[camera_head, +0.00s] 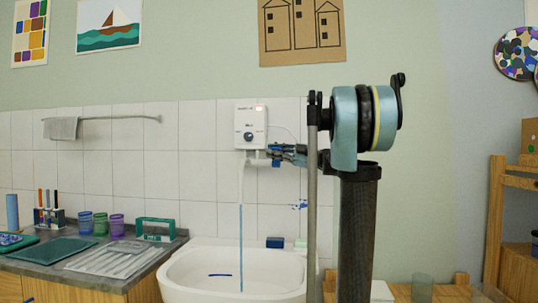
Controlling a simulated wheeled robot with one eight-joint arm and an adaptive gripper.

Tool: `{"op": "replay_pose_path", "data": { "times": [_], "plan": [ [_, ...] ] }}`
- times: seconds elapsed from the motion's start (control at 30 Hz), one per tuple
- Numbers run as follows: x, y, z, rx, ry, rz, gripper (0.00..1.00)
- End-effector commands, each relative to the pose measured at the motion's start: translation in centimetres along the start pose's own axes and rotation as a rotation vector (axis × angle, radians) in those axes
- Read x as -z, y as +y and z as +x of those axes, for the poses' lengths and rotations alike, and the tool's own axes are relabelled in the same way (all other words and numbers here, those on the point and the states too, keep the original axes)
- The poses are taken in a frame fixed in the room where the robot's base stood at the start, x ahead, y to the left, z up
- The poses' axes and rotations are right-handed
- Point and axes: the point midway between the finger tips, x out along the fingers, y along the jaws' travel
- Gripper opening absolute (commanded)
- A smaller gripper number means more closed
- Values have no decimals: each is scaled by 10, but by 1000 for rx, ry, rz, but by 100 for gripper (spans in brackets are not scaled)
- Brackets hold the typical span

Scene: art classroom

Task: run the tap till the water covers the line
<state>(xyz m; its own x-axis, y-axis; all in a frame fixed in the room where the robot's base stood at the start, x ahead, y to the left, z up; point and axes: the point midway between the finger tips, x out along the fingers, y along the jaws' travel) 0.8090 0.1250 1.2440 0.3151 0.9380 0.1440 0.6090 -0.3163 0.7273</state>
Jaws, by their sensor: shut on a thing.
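The tap is a white wall unit (251,127) with a dial, a small lit lamp and a pale spout (241,180) below. A thin blue stream of water (241,245) falls straight from the spout into the white sink (180,290). A short dark blue line (220,274) shows inside the sink. The line is visible, and I cannot make out a water surface covering it. My gripper (275,153) is at the lower right of the unit, shut on the tap's handle, which it mostly hides.
A counter (60,270) left of the sink holds cups (100,223), trays and a pen stand. A dark blue block (275,242) lies on the sink's back rim. My arm hides part of the right side. A wooden rack (495,225) stands far right.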

Motion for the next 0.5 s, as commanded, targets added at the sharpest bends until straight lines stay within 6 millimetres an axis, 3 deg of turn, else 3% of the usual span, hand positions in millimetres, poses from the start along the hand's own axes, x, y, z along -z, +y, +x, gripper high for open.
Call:
{"op": "replay_pose_path", "data": {
  "times": [0.37,0.4,0.43,0.5],
  "plan": [
    [-2,1,-3,-4,-5,-3,0],
    [-2,1,-3,-5,-5,-3,19],
    [-2,1,-3,-4,-5,-3,26],
    [-1,1,-3,-4,-4,-3,29]
  ]
}}
